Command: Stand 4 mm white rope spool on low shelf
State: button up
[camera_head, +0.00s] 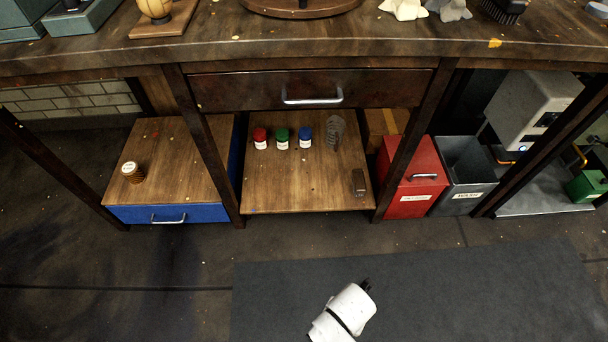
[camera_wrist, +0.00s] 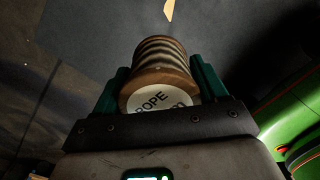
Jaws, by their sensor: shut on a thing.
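In the wrist view my gripper (camera_wrist: 158,85) is shut on a brown ribbed spool (camera_wrist: 160,68). The spool sits between the two dark green fingers, its round white label toward the camera. The label reads "ROPE"; its second line is partly cut off, so I cannot tell the rope size. The low shelf (camera_head: 300,195) is the wooden board under the bench drawer in the head view. My white arm is at the bottom of that view, in front of the shelf; the gripper and held spool are not clear there.
Red (camera_head: 260,138), green (camera_head: 282,139) and blue (camera_head: 305,137) jars stand at the shelf's back left. A dark scoop-like thing (camera_head: 336,132) and a dark block (camera_head: 358,183) are at its right. Another brown spool (camera_head: 132,172) stands on the blue-drawer cabinet (camera_head: 165,140). The shelf's front middle is clear.

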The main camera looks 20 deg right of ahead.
aim_at(293, 188)
jog(key=i, duration=1.35)
